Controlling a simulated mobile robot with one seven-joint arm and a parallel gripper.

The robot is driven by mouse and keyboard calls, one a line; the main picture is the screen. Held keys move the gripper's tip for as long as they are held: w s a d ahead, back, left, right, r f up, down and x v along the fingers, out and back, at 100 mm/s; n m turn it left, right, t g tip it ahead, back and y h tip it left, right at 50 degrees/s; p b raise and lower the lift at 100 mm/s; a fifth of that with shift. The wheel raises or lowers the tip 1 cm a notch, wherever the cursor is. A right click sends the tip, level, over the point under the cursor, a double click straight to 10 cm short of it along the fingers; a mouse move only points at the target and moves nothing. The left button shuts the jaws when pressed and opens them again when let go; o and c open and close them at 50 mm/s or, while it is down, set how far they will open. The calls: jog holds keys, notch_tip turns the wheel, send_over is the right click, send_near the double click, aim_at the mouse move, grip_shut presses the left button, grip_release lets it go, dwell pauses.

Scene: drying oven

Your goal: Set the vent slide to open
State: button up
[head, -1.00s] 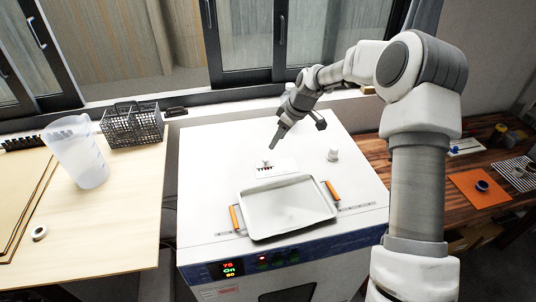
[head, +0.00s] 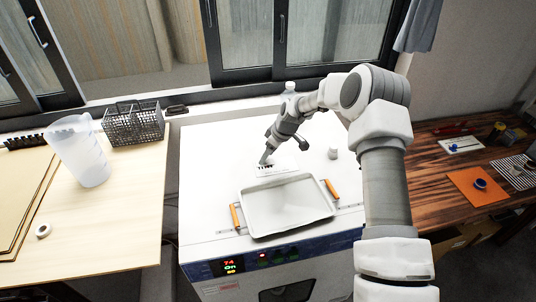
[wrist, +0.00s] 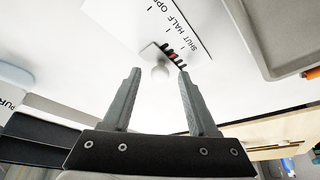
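The vent slide's white label plate (head: 286,170) lies on top of the white oven, behind the tray. In the wrist view the plate (wrist: 150,22) reads SHUT, HALF and a partly cut-off OPE. Dark slots with a red mark show beside SHUT. A pale knob (wrist: 159,68) stands at the SHUT end of the plate. My gripper (head: 266,163) is just above the plate, pointing down. In the wrist view my gripper (wrist: 159,72) is open, with the knob showing between the two fingertips. I cannot tell whether either finger touches it.
A white tray (head: 288,208) with orange handles sits on the oven top in front of the plate. A small white cylinder (head: 333,154) stands to the right. The control panel (head: 228,266) is on the oven's front. A jug (head: 80,150) and wire basket (head: 134,125) stand on the left table.

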grip_shut()
dwell(1.3)
